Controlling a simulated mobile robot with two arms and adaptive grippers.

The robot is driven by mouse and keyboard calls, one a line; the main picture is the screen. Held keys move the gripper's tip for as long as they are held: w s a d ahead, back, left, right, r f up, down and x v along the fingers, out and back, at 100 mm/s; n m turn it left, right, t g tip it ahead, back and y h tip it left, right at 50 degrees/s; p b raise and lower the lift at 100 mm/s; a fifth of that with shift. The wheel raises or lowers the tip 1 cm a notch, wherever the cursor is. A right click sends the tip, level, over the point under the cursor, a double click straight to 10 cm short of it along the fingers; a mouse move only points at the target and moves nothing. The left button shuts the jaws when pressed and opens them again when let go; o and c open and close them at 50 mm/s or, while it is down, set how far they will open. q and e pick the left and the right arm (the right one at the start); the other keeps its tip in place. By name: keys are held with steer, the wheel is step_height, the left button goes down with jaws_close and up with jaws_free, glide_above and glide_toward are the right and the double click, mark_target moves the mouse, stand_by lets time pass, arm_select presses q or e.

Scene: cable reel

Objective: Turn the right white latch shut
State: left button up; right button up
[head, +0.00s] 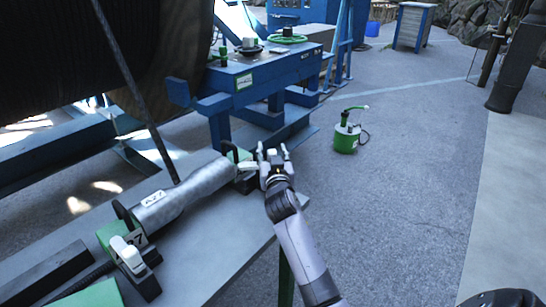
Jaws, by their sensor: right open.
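The right white latch (247,167) is at the far right end of the grey cylindrical fitting (185,194) on the table. It shows as a small pale lever beside a black-and-green clamp, partly hidden by my gripper, so its exact angle is hard to tell. My right gripper (272,156) is open, with its fingers pointing away from me, just right of this latch. I cannot tell whether they touch. The left white latch (127,254) is at the near left end of the fitting, on a black mount. My left gripper is not in view.
The grey table (205,257) carries the fitting and ends just right of the latch. A blue steel frame (250,75) stands behind it, and a large cable reel (60,50) fills the upper left. A green can (346,138) stands on open floor to the right.

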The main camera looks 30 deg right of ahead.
steer(key=v, duration=1.2)
steer(key=shift+c, duration=0.4)
